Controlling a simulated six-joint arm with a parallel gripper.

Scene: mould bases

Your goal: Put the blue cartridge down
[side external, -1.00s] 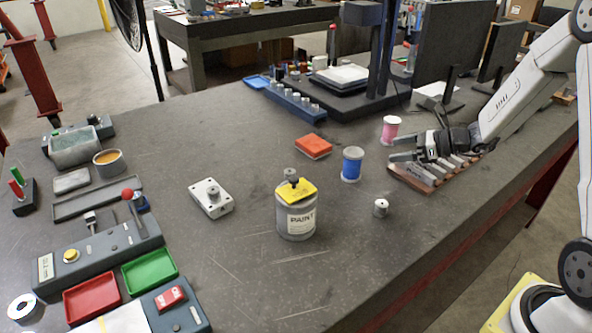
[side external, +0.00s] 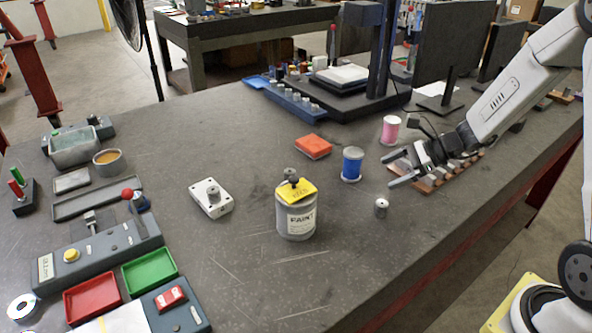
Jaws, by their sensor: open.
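The blue cartridge (side external: 352,165) looks like a blue spool with pale ends. It stands upright on the dark bench, near the middle right. My gripper (side external: 387,172) is open and empty, just to the right of the blue cartridge and apart from it. Its fingers point left, toward the cartridge, over the near end of a wooden rack of grey blocks (side external: 467,163). My gripper and arm hide part of this rack.
A pink spool (side external: 390,130) stands behind my gripper. A small metal cylinder (side external: 381,208) stands in front of it. An orange block (side external: 313,146) and a paint can (side external: 296,215) with a yellow tag are to the left. The bench front right is clear.

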